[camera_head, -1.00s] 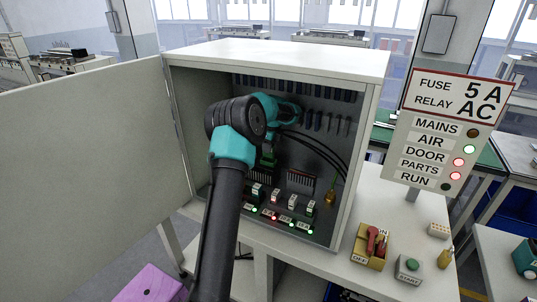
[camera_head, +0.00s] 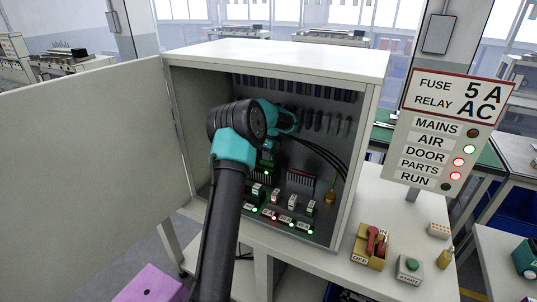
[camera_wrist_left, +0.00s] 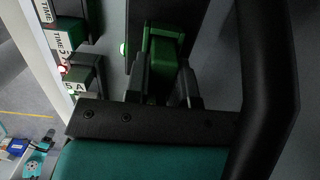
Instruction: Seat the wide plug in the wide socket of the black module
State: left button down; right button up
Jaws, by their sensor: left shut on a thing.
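My left gripper (camera_wrist_left: 165,75) is inside the open cabinet, its fingers shut on a green block that looks like the wide plug (camera_wrist_left: 160,52) in the left wrist view. In the head view my wrist hides most of this gripper, and a small green part (camera_head: 268,156) shows below it. A dark upright body, which may be the black module, stands close against the plug in the wrist view. The socket is hidden, so I cannot tell how deep the plug sits. My right gripper is not in view.
The cabinet (camera_head: 290,52) stands open with its door (camera_head: 90,175) swung left. Black cables (camera_head: 325,150) hang right of my wrist. Several small modules with lit lamps line the cabinet floor. A sign panel (camera_head: 450,130) and a red-handled switch (camera_head: 372,245) stand to the right.

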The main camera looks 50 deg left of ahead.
aim_at(273, 153)
pick_arm(q)
jog(key=c, duration=1)
grip_release()
jog(key=r, duration=0.4)
jog(key=d+r, duration=0.1)
jog(key=r, duration=0.7)
jog(key=shift+w+d+r, duration=0.1)
jog(key=shift+w+d, duration=0.2)
jog(key=shift+w, duration=0.05)
